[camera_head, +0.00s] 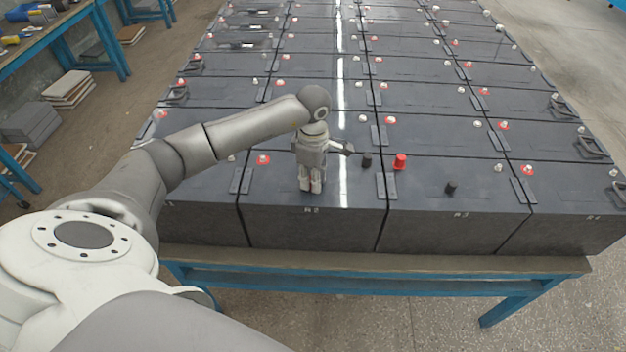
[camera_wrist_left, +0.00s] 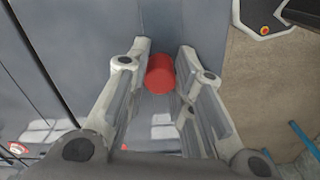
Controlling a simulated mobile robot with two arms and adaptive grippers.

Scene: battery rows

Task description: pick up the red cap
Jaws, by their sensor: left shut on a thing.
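My left gripper (camera_head: 311,187) points down over the front battery marked 2, near its front edge. In the left wrist view its two fingers are closed on either side of a red cap (camera_wrist_left: 160,75), a short round cylinder. In the head view the fingers hide most of this cap, and only a little red shows between them. I cannot tell whether the cap is touching the battery top. Another red cap (camera_head: 400,161) stands upright on the front battery to the right, apart from the gripper. My right gripper is not in view.
Black caps (camera_head: 367,160) and (camera_head: 451,187) stand on the front batteries. Rows of dark batteries (camera_head: 430,222) with terminals and handles cover the blue-legged bench (camera_head: 400,266). A side table (camera_head: 60,38) with tools stands at the upper left. Floor is clear in front right.

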